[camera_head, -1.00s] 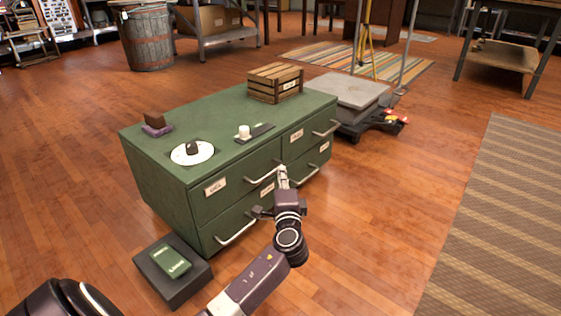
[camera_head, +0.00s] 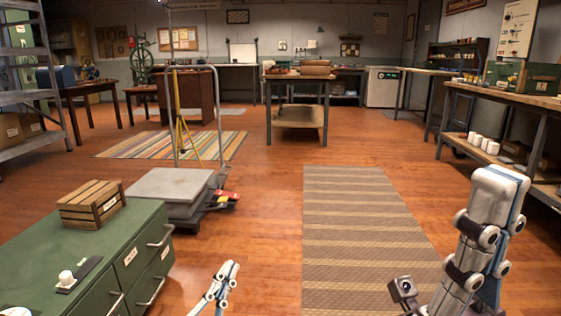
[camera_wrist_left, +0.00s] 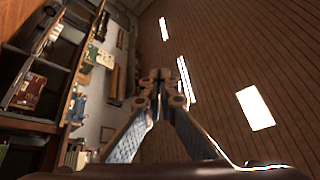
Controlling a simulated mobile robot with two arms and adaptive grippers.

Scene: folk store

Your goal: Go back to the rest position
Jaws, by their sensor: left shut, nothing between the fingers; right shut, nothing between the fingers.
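My left gripper (camera_head: 230,268) stands at the bottom of the head view, just right of the green drawer cabinet (camera_head: 90,250) and apart from it in the picture. Its fingers are together and empty. In the left wrist view its fingertips (camera_wrist_left: 157,80) meet, with nothing between them. My right gripper (camera_head: 504,180) rises at the right of the head view, pointing up, with its fingers closed together and nothing held. The lower parts of both arms are cut off by the frame.
A wooden crate (camera_head: 91,204) and a small white object (camera_head: 66,278) sit on the cabinet. A platform scale (camera_head: 170,186) stands behind it. A striped mat (camera_head: 365,230) lies on open floor between the grippers. A workbench (camera_head: 500,92) with shelves stands at right.

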